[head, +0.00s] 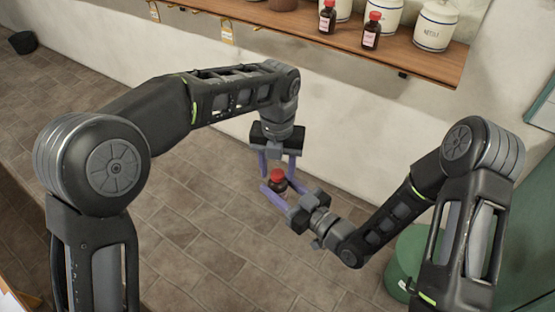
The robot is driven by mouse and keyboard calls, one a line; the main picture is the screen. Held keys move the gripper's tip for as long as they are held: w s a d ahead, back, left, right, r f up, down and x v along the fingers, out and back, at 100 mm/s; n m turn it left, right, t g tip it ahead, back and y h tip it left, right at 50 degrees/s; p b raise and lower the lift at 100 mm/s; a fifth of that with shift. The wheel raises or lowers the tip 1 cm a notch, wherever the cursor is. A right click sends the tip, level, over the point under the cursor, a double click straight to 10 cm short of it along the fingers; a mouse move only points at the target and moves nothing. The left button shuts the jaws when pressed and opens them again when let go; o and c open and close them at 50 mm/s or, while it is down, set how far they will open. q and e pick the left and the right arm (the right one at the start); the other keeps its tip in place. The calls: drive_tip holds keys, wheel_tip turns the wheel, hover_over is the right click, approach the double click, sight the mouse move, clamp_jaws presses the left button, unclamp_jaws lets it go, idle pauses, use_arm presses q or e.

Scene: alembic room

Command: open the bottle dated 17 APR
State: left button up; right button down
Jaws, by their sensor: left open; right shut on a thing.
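A small dark brown bottle with a red cap (278,180) is held in the air in front of the shelf. My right gripper (272,193) is shut on its body from the lower right. My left gripper (277,168) points down from above, open, with its two fingers on either side of the red cap; I cannot tell whether they touch it. Two similar red-capped brown bottles stand on the shelf, one on the left (327,17) and one on the right (371,31). The dates on the labels are too small to read.
A wooden shelf (420,62) on the far wall carries white lidded jars (436,25) beside the bottles. Tags (227,31) hang at its front edge. A green round container (405,262) stands at the lower right.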

use_arm(q)
clamp_jaws()
idle(0.6)
